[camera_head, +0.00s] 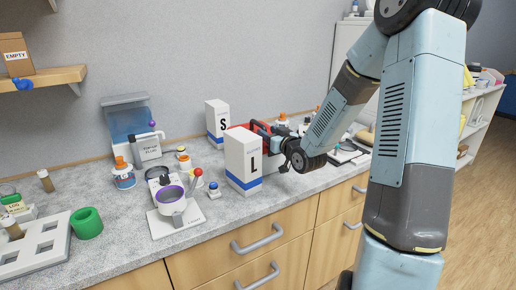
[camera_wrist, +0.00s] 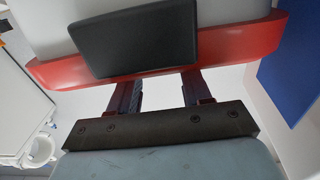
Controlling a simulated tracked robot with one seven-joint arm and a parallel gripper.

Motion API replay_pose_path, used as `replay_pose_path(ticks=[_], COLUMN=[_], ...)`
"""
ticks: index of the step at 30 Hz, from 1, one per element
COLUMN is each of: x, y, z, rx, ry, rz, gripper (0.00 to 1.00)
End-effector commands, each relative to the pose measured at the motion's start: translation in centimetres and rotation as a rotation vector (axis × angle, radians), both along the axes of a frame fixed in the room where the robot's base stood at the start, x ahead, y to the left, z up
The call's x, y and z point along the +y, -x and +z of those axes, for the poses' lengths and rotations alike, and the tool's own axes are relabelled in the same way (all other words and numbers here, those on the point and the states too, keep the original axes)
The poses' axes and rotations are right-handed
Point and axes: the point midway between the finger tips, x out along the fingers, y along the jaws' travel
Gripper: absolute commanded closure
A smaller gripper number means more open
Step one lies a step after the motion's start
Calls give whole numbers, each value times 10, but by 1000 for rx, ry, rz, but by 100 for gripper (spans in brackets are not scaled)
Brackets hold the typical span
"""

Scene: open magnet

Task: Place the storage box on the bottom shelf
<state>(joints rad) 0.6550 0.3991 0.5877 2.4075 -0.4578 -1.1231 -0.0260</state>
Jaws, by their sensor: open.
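A box with a red rim, a pale body and a black block on its front, probably the storage box (camera_wrist: 240,52), fills the top of the wrist view. In the head view its red part (camera_head: 237,128) shows on the counter behind the white L carton, which hides much of it. My gripper (camera_wrist: 160,78) is open, its two dark fingers apart just below the black block; I cannot tell whether they touch it. In the head view my gripper (camera_head: 277,146) is beside the L carton, partly hidden. A white shelf unit (camera_head: 484,112) stands at the right; I cannot tell which shelf is meant.
The white L carton (camera_head: 243,162) stands close in front, and the S carton (camera_head: 217,122) behind. A cup on a stand (camera_head: 174,205), bottles and a tube rack (camera_head: 35,252) crowd the counter's left. A wooden wall shelf (camera_head: 40,79) is upper left. The floor (camera_head: 482,210) at right is clear.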

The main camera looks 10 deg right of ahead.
Motion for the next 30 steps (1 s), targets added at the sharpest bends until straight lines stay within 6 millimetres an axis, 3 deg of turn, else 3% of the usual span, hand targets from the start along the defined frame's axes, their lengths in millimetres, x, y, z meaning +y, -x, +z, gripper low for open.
replay_pose_path(ticks=[8, 18, 28, 30], x=[6, 16, 18, 18], y=[-17, -57, -63, -63], z=[0, 2, 3, 3], rx=[0, 0, 1, 1], ry=[1, 0, 1, 1], rz=[1, 1, 0, 0], gripper=[52, 52, 52, 57])
